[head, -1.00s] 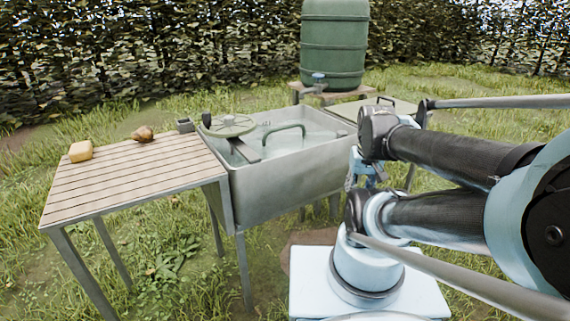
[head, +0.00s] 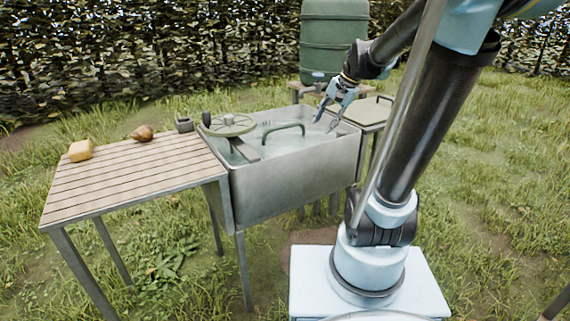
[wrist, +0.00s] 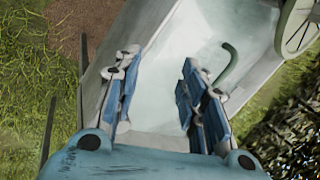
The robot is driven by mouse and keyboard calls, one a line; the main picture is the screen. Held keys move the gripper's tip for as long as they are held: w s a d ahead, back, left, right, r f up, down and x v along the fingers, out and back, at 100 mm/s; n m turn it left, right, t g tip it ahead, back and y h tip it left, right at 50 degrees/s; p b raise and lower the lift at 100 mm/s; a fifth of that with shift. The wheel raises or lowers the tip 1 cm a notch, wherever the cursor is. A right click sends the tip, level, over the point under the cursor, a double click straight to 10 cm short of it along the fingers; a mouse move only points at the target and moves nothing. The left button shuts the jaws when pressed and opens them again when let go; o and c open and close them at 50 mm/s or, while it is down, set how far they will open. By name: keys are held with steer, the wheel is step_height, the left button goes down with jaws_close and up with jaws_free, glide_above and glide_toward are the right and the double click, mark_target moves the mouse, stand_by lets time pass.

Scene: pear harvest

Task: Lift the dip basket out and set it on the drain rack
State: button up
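The dip basket's green arched handle (head: 284,128) stands up out of the metal sink (head: 290,190); the basket's body is hard to make out in the pale water. My gripper (head: 328,120) is open and empty over the right end of the sink, to the right of the handle and apart from it. In the wrist view, my open gripper (wrist: 158,68) is above the sink, with the green handle (wrist: 230,66) just beyond the right finger. A slatted wooden surface (head: 130,180), seemingly the drain rack, adjoins the sink on the left.
A spoked wheel (head: 228,125) sits at the sink's back left. A green barrel (head: 326,45) stands behind. A small side table (head: 368,112) is at right.

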steer(key=w+a+r+m+y, duration=0.1)
steer(key=w+a+m, duration=0.1)
steer(key=w, duration=0.6)
steer(key=w+a+r+m+y, duration=0.1)
steer(key=w+a+r+m, duration=0.15)
steer(key=w, duration=0.45)
glide_toward(284, 127)
steer(key=shift+n+y, duration=0.3)
steer(key=shift+n, duration=0.05)
steer(key=f, duration=0.1)
steer(key=w+a+f, duration=0.1)
steer(key=f, duration=0.1)
steer(key=w+a+f, duration=0.1)
steer(key=f, duration=0.1)
steer(key=shift+w, duration=0.1)
steer(key=shift+x, duration=2.55)
steer(key=shift+a+r, duration=0.1)
steer(key=shift+a, duration=0.05)
jaws_close()
